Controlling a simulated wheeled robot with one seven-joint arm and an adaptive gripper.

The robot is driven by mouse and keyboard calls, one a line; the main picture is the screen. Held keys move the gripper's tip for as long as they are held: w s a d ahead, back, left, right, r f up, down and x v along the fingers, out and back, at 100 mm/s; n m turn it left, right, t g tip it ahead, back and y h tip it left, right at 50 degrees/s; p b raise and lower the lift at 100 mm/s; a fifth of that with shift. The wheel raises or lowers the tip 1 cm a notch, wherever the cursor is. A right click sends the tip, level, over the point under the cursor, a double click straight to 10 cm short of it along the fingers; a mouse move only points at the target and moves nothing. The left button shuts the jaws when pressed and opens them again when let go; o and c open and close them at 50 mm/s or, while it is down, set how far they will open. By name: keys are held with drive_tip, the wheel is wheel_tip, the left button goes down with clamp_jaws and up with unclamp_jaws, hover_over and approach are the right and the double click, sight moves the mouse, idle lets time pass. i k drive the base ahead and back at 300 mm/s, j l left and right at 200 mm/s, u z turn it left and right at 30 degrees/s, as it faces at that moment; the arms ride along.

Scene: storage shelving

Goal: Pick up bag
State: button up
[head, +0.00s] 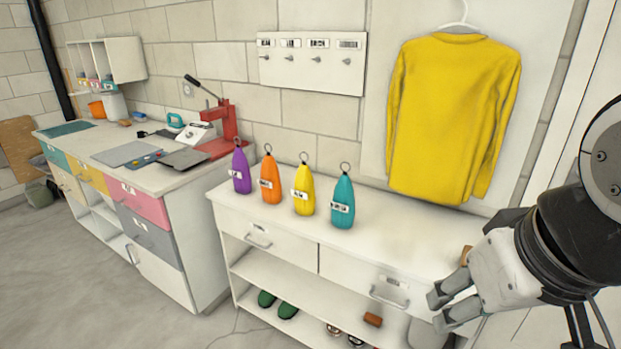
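Several small upright bag-like pouches stand in a row on the white bench top. They are purple (241,172), orange (271,183), yellow (304,194) and teal (343,205). Each has a dark ring at its top and a white label whose text is too small to read. My gripper (437,308) is at the lower right, in front of the bench's right part. Its two fingers are apart with nothing visible between them. It is clear of the pouches, to the right of the teal one.
The white bench (400,243) has drawers and a lower shelf with green shoes (288,310) and a brown block (373,319). A hook board (312,72) and yellow shirt (452,115) hang above. A counter (110,160) with a red press (222,125) stands left. Floor in front is clear.

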sight(343, 204)
drive_tip(key=i+l+u, duration=0.15)
drive_tip(key=l, duration=0.15)
drive_tip(key=i+l+u, duration=0.15)
drive_tip(key=l, duration=0.2)
drive_tip(key=i+l+u, duration=0.1)
drive_tip(key=l, duration=0.25)
drive_tip(key=i+l+u, duration=0.15)
drive_tip(key=l, duration=0.2)
drive_tip(key=i+l+u, duration=0.15)
drive_tip(key=l, duration=0.25)
